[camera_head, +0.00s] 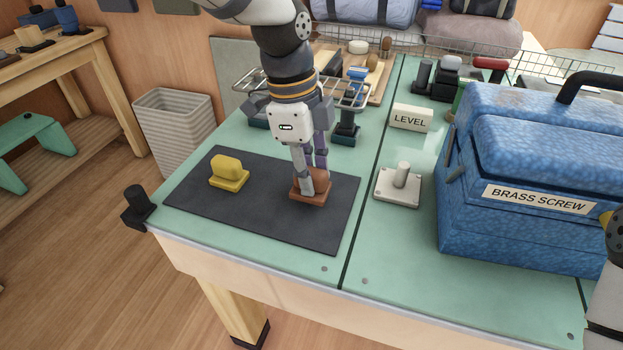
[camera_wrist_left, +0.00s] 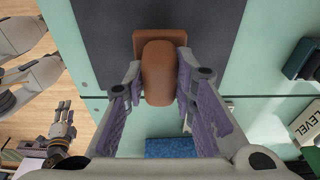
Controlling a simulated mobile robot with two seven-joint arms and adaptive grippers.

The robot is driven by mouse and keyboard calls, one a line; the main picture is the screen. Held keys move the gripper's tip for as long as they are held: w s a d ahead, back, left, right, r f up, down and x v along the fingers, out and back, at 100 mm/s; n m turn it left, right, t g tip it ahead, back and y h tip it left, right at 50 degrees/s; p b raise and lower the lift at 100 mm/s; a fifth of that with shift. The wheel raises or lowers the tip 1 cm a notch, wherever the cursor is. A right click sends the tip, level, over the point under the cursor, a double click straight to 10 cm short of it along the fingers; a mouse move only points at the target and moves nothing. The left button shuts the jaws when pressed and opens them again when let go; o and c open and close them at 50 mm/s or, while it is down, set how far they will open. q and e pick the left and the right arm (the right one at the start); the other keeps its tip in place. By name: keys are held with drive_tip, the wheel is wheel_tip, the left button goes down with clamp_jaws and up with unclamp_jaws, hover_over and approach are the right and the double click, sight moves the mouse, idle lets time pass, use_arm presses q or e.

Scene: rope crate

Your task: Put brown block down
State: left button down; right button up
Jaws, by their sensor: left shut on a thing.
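The brown block (camera_head: 310,195) has a flat base and a rounded upright grip. It is over the right part of the dark mat (camera_head: 265,222), upright and at or very near the mat surface; I cannot tell whether it touches. My left gripper (camera_head: 308,180) points down and is shut on the block's grip. In the left wrist view the brown block (camera_wrist_left: 158,75) sits between the two purple-padded fingers.
A yellow block (camera_head: 229,173) stands on the mat's left part. A white block with a peg (camera_head: 398,186) stands right of the mat. A LEVEL sign (camera_head: 410,118) and a blue toolbox (camera_head: 520,230) stand further right. The mat's front middle is clear.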

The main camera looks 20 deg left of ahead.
use_arm(q)
drive_tip(key=shift+f, duration=0.9)
drive_tip(key=shift+f, duration=0.15)
drive_tip(key=c, duration=1.3)
unclamp_jaws()
drive_tip(key=r, duration=0.4)
drive_tip(key=a+r, duration=0.1)
drive_tip(key=r, duration=0.3)
drive_tip(key=a+r, duration=0.1)
drive_tip(key=r, duration=0.3)
drive_tip(key=shift+r+p, duration=0.1)
drive_tip(key=shift+p, duration=0.2)
